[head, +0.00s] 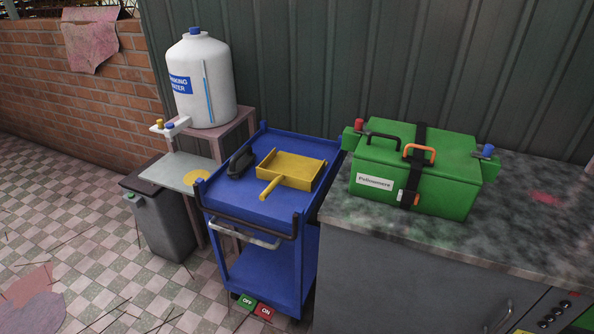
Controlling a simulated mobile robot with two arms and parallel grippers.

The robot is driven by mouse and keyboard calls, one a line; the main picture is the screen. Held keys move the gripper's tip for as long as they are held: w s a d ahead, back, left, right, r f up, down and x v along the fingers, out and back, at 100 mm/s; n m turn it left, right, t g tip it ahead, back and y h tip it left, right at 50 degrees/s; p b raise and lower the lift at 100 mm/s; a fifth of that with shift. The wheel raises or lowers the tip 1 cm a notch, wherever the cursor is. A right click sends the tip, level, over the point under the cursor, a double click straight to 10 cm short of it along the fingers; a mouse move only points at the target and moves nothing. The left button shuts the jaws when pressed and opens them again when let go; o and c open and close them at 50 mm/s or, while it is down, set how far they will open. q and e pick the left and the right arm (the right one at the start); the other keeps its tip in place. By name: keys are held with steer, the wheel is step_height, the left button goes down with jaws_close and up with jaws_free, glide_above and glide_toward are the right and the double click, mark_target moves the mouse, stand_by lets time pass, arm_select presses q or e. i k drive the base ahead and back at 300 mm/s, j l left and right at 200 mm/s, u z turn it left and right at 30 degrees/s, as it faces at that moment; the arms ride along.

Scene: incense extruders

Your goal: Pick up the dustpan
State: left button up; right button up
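A yellow dustpan (290,170) lies on the top shelf of a blue cart (245,208). Its short handle (270,187) points toward the front left of the shelf, and its pan is toward the back right. A dark object (240,163), possibly a brush, lies on the shelf to the left of the dustpan, apart from it. Neither of my grippers shows in the head view.
A counter (520,218) with a green case (415,170) stands right of the cart. A white water tank (203,80) on a stand and a grey bin (163,220) stand left. Tiled floor (110,240) is partly open at the front left, with thin sticks scattered.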

mark_target(287, 169)
steer(key=i+j+z, duration=0.1)
steer(key=j, duration=0.25)
steer(key=i+j+z, duration=0.1)
steer(key=i+j, duration=0.15)
steer(key=i+j+z, duration=0.1)
steer(key=j, duration=0.35)
steer(key=i+j+z, duration=0.1)
steer(key=j, duration=0.3)
steer(key=i, duration=0.1)
